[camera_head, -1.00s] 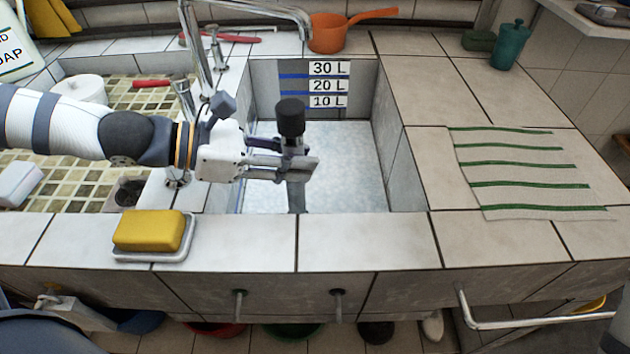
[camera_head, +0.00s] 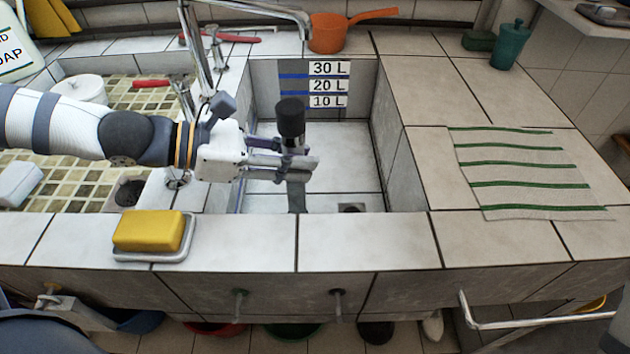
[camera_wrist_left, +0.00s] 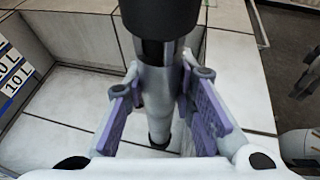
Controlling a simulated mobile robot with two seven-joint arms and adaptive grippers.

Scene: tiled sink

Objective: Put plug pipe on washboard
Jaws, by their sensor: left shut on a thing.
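The plug pipe is a grey pipe with a thick black top (camera_head: 291,117). It stands about upright in my left gripper (camera_head: 303,165), over the sink basin (camera_head: 345,160). The left wrist view also shows the pipe (camera_wrist_left: 156,100) between the purple finger pads, with its lower end above the basin floor. My left gripper is shut on the pipe just below the black top. A pale flat panel with green stripes, which looks like the washboard (camera_head: 520,175), lies on the right counter with nothing on it.
A dark drain (camera_head: 352,207) shows in the basin floor. A faucet (camera_head: 195,60) rises behind my left arm. A yellow soap bar (camera_head: 148,230) sits on a dish at the front edge. An orange ladle (camera_head: 328,35) is at the back. The right counter (camera_head: 425,150) beside the panel is clear.

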